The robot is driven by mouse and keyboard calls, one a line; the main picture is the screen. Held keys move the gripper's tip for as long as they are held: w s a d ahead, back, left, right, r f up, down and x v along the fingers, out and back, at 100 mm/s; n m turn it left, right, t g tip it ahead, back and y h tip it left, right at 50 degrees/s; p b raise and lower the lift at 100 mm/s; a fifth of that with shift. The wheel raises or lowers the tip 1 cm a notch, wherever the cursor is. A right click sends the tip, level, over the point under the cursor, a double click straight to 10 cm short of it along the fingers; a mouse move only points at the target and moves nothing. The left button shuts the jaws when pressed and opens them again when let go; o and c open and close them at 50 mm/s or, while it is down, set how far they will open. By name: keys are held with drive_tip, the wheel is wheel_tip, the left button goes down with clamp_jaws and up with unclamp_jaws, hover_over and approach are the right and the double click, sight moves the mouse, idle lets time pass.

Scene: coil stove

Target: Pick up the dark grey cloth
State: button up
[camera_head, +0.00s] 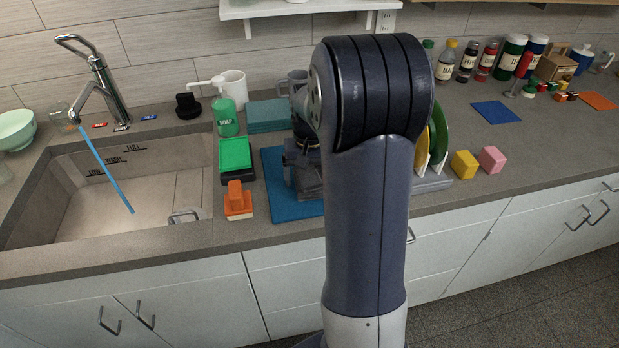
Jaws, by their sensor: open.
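A dark grey shape (311,184) lies on the blue mat (287,204), just left of my arm; it looks like the dark grey cloth, but my arm hides part of it. My gripper (291,163) is partly visible above the mat, close to the dark grey shape. It is open. I cannot tell whether its fingers touch the shape, and most of it is hidden behind my arm.
The sink (130,200) is at left. A green sponge (235,155), an orange brush (237,199) and a soap bottle (226,117) stand left of the mat. Teal folded cloths (268,115) lie behind it. Yellow (464,164) and pink (491,159) blocks sit right of my arm.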

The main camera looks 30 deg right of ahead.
sight(310, 174)
drive_tip(key=c, duration=1.1)
drive_tip(key=shift+o, duration=0.2)
drive_tip(key=shift+r, duration=0.1)
wheel_tip(310, 174, up, 10)
drive_tip(key=shift+f, duration=0.1)
